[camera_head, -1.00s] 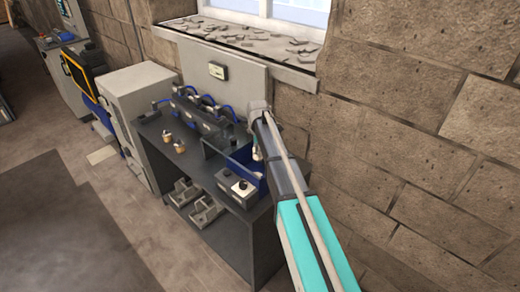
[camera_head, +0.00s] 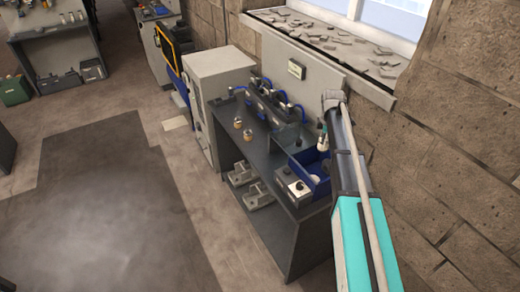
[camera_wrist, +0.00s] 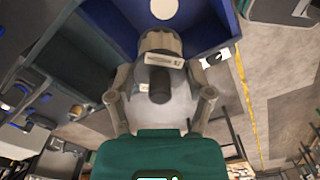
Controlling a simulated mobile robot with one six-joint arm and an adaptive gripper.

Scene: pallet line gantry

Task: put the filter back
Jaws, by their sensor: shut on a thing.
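My gripper (camera_wrist: 160,70) shows in the wrist view with a finger on each side of a filter-like part (camera_wrist: 160,44). The part has a grey ribbed end, a pale label band and a dark round piece nearer the palm. In the head view my gripper (camera_head: 323,136) hangs from the arm's end above the blue bin (camera_head: 323,187) on the bench; the held part is small and partly hidden there. The blue bin (camera_wrist: 222,30) also lies behind the part in the wrist view, with a white disc (camera_wrist: 163,9) inside. I cannot tell whether part and bin touch.
The dark bench (camera_head: 255,165) carries a row of grey units with blue hoses (camera_head: 268,95), two small brass-coloured fittings (camera_head: 243,130) and a grey control box (camera_head: 293,186). A grey cabinet (camera_head: 215,75) stands to its left. The stone wall is close on the right.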

